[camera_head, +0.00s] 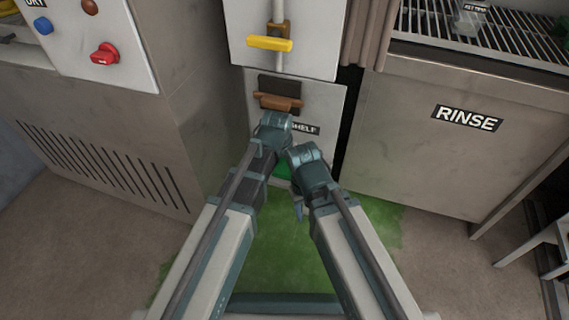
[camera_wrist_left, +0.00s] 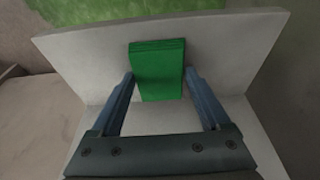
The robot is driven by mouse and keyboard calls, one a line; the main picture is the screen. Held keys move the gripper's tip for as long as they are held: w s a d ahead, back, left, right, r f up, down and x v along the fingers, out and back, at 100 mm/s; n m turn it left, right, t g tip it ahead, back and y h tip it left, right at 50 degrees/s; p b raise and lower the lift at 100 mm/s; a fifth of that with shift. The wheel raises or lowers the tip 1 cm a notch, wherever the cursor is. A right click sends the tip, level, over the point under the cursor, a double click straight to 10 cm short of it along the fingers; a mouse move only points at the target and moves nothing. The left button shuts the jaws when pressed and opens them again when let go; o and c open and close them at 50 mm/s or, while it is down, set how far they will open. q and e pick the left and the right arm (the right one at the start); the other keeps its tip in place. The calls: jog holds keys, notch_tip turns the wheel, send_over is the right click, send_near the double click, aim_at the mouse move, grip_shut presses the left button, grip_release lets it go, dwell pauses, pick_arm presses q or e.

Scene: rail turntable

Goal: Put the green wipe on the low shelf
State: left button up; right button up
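The green wipe (camera_wrist_left: 159,72) is a flat green block in the left wrist view, against a pale upright panel (camera_wrist_left: 240,45). In the head view my arm links hide much of the left gripper. The low shelf shows by its "SHELF" label (camera_head: 306,128), partly covered by my left arm. My right gripper (camera_head: 298,207) is mostly hidden under its arm.
A cabinet with a yellow handle (camera_head: 270,43) stands above the shelf. The rinse counter (camera_head: 455,150) with a rack (camera_head: 490,35) is at the right. A panel with knobs (camera_head: 95,45) is at the left. A green floor patch (camera_head: 285,260) lies below my arms.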

pick_arm(q)
jog(key=shift+o, duration=1.2)
jog(key=shift+r, duration=0.15)
jog(key=p+v, duration=1.2)
